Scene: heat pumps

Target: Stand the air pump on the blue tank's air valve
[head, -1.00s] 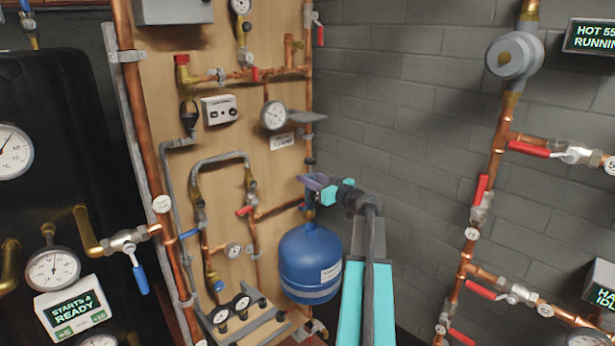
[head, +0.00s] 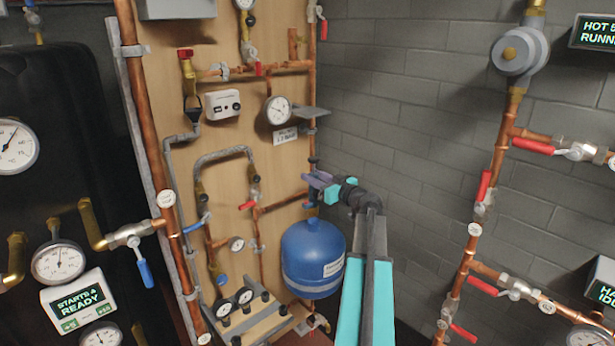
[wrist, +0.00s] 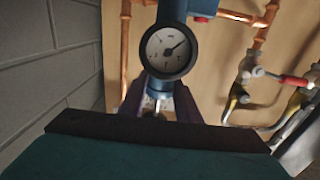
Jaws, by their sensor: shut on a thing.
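The blue tank (head: 312,262) hangs low at the right edge of the wooden board. My gripper (head: 317,185), with purple fingers, is just above the tank's top. It is shut on the air pump (wrist: 160,72), which has a blue body and a round white-faced gauge (wrist: 168,50). In the head view the pump is mostly hidden by the fingers, with a narrow bluish part between them and the tank top. The tank's air valve is not clearly visible. I cannot tell whether the pump touches it.
A rack with gauges (head: 250,325) lies low left of the tank.

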